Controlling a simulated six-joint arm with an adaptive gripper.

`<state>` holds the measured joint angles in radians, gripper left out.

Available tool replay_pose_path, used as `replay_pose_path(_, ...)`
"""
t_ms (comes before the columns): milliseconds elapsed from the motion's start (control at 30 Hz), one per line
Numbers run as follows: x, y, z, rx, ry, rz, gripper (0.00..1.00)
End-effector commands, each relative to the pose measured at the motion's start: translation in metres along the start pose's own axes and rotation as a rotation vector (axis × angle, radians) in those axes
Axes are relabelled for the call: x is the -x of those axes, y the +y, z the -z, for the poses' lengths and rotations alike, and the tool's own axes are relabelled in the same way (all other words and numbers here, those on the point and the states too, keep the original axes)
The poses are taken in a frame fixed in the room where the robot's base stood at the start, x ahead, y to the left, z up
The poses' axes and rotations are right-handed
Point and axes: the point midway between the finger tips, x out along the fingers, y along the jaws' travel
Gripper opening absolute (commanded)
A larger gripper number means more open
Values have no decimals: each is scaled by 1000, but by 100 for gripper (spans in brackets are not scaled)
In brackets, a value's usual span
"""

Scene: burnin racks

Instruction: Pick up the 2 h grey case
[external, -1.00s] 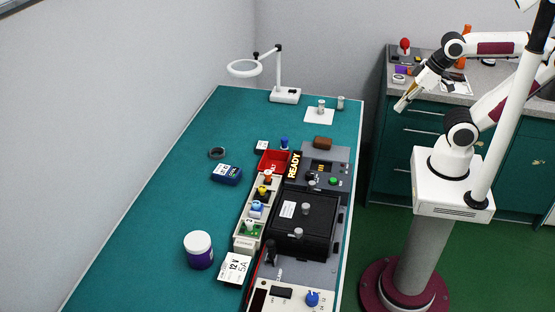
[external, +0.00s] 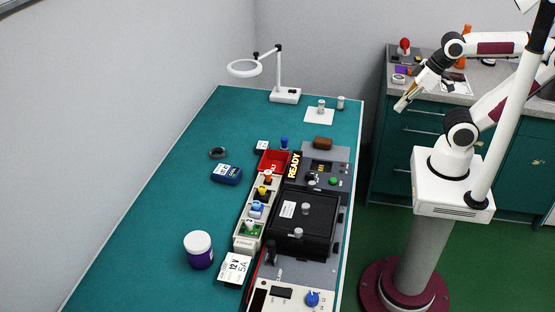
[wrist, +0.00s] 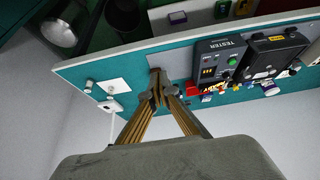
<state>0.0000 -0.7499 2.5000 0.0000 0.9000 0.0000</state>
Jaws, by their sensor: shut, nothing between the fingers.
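I cannot tell which thing is the 2 h grey case, as no such label is legible. A small grey-white cylinder (external: 321,105) stands on a white card (external: 314,119) at the far end of the teal table. A second small grey cylinder (external: 340,102) stands just right of it. My gripper (external: 402,105) is right of the table, raised in front of the grey counter, with nothing in it. In the wrist view my gripper (wrist: 160,97) has its fingertips together, and the white card (wrist: 115,86) lies to the left of them.
A black tester (external: 325,173) and a black lidded box (external: 302,222) stand on the table's right side. Beside them are a red bin (external: 273,162) and a pale rack (external: 244,243) with several coloured parts. A ring lamp (external: 285,96) stands behind. The table's left side is mostly clear.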

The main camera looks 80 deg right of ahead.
Motion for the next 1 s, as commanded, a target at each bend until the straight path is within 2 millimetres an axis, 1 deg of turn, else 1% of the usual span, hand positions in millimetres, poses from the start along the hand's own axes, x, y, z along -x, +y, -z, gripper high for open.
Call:
replay_pose_path(100, 0, 0, 0, 0, 0, 0, 0)
replay_pose_path(167, 0, 0, 0, 0, 0, 0, 16)
replay_pose_path(200, 0, 0, 0, 0, 0, 0, 26)
replay_pose_path(267, 0, 0, 0, 0, 0, 0, 42)
replay_pose_path(300, 0, 0, 0, 0, 0, 0, 52)
replay_pose_path(333, 0, 0, 0, 0, 0, 0, 57)
replay_pose_path(667, 0, 0, 1, 0, 1, -1, 57)
replay_pose_path(767, 1, 2, 6, -3, 10, -8, 57)
replay_pose_path(867, 2, 8, 20, -9, 35, -27, 57)
replay_pose_path(967, 4, 19, 43, -19, 79, -60, 57)
replay_pose_path(1000, 6, 25, 56, -23, 102, -77, 57)
